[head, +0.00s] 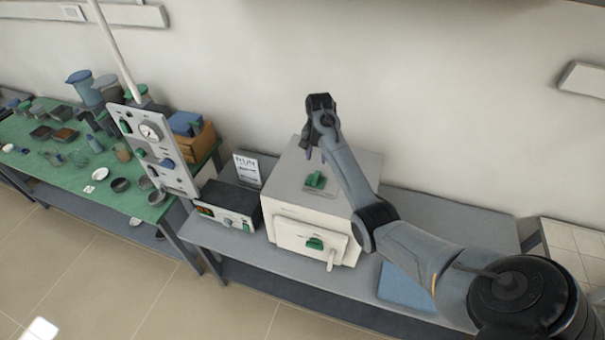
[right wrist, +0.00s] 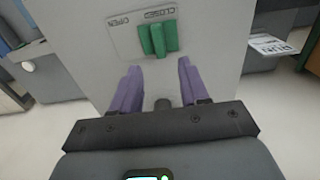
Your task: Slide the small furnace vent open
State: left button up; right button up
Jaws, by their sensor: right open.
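The small furnace (head: 285,205) is a white box with a grey top on the grey bench. Its vent is a green slider (head: 315,180) on a light plate on the top face. In the right wrist view the green slider (right wrist: 158,38) sits nearer the "CLOSED" label than the "OPEN" one, both printed upside down on the vent plate (right wrist: 120,38). My right gripper (head: 309,152) is above the furnace top near the slider. In the right wrist view its purple fingers (right wrist: 158,75) are apart and empty, with the slider beyond the tips. My left gripper is not in view.
A dark controller box (head: 228,205) and a printed card (head: 248,170) stand left of the furnace. The furnace door has a green knob (head: 315,244). A blue pad (head: 405,288) lies to the right, partly behind my arm. A green table (head: 60,180) holds glassware and dishes.

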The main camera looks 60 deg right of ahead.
aim_at(316, 176)
notch_tip(316, 176, down, 9)
jog(key=shift+f+p, duration=0.2)
jog(key=shift+p, duration=0.65)
grip_shut()
